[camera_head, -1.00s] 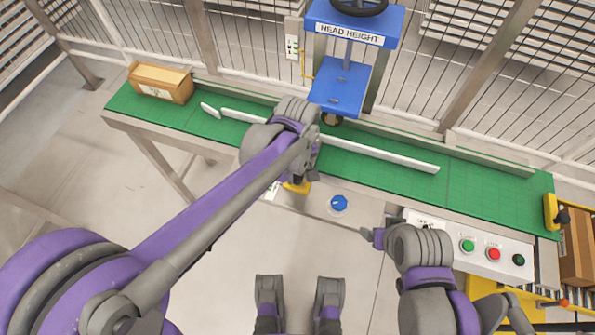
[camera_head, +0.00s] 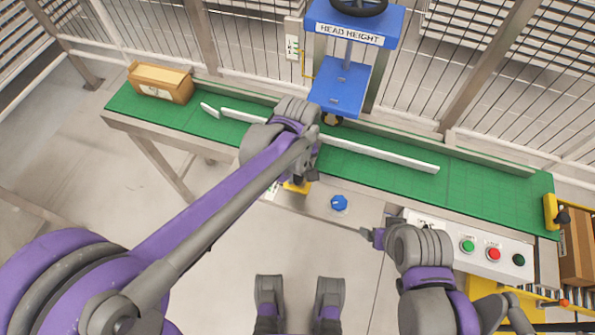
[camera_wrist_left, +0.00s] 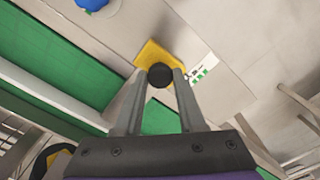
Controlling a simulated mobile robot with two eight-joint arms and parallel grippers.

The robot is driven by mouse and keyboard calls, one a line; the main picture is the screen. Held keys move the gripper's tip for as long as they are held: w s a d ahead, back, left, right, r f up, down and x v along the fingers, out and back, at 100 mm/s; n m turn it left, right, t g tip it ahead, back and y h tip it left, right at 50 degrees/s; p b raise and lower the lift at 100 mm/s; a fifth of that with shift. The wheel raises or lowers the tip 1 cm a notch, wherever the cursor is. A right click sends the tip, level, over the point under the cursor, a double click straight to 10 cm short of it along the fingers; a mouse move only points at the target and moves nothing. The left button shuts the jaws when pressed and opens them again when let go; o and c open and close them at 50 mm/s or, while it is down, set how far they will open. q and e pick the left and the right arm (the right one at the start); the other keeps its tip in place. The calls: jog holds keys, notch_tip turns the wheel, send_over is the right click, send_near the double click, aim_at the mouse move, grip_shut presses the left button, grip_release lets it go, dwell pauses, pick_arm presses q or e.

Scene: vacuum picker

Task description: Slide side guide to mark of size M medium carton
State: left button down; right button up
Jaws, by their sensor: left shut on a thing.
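The side guide is a long white rail (camera_head: 385,157) lying along the green conveyor belt (camera_head: 480,190); its middle is hidden behind my left arm. A yellow block (camera_head: 297,187) at the belt's near edge carries a black knob (camera_wrist_left: 160,75). In the left wrist view, my left gripper (camera_wrist_left: 159,80) is shut on this knob, one finger on each side. A white scale label with green marks (camera_wrist_left: 204,67) lies beside the yellow block; its letters are too small to read. My right gripper (camera_head: 371,237) hangs by the near edge, its fingers unclear.
A brown carton (camera_head: 160,82) stands on the belt's far left end. A blue head-height unit (camera_head: 340,88) stands over the belt's back. A blue knob (camera_head: 339,203) and a button panel (camera_head: 480,245) are on the near side.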

dwell(0.3)
pick_arm(q)
jog(key=shift+s+a+p, duration=0.15)
jog(key=shift+s+p, duration=0.15)
jog(key=shift+s, duration=0.25)
jog(key=c, duration=0.5)
grip_release()
pick_arm(e)
jog(key=shift+r, duration=0.3)
pick_arm(q)
notch_tip(320, 180, up, 11)
jog(key=p, duration=0.2)
pick_arm(e)
notch_tip(320, 180, up, 2)
jog(key=shift+r, duration=0.25)
pick_arm(q)
jog(key=shift+f, duration=0.1)
jog(key=s+a+r+m+t+p, duration=0.2)
jog(key=s+a+m+p, duration=0.1)
jog(key=s+a+p, duration=0.2)
jog(key=s+a+r+m+t+p, duration=0.2)
jog(key=s+a+p, duration=0.4)
jog(key=a, duration=0.4)
jog(key=shift+s+a+r+m+t, duration=0.3)
jog(key=shift+r+m+t, duration=0.1)
jog(key=shift+r+t, duration=0.3)
pick_arm(e)
notch_tip(320, 180, up, 12)
jog(key=w, duration=0.2)
jog(key=shift+t, duration=0.3)
